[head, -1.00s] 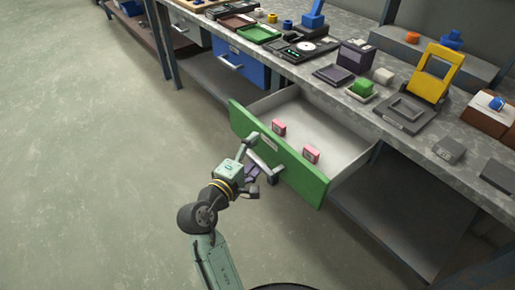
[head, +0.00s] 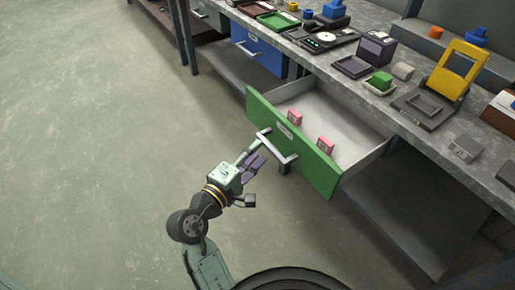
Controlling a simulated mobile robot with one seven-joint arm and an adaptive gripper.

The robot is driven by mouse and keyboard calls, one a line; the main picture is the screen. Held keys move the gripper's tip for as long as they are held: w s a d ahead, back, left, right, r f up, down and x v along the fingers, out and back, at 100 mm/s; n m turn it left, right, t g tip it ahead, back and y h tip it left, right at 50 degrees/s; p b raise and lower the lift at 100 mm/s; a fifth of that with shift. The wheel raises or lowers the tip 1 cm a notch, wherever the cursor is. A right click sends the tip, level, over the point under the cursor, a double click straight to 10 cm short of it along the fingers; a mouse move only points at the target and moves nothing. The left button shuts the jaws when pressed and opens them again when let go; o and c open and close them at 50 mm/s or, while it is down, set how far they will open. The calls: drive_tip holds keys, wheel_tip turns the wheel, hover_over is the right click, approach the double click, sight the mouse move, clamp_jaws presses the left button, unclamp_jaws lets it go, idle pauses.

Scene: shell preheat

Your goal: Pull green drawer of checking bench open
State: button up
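The green drawer (head: 262,112) of the checking bench is pulled well out, and its pale interior shows. Its grey bar handle (head: 281,150) sits on the green front. Two small pink blocks lie inside, one left (head: 295,118) and one nearer the right end (head: 325,145). My gripper (head: 261,168) is just in front of the handle, to its lower left. Its fingers look spread, with purple pads showing and nothing between them. The handle appears clear of the fingers, though the upper fingertip is very near its left end and contact there is hard to judge.
The grey bench top (head: 440,128) carries a yellow-framed fixture (head: 462,70), a green block (head: 380,82) and several devices. A closed blue drawer (head: 262,52) is at the upper left. An open shelf (head: 400,215) lies below right. The floor (head: 100,140) at left is clear.

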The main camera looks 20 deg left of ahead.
drive_tip(key=shift+v, duration=1.2)
drive_tip(key=shift+f+p, duration=0.15)
drive_tip(key=shift+p, duration=0.15)
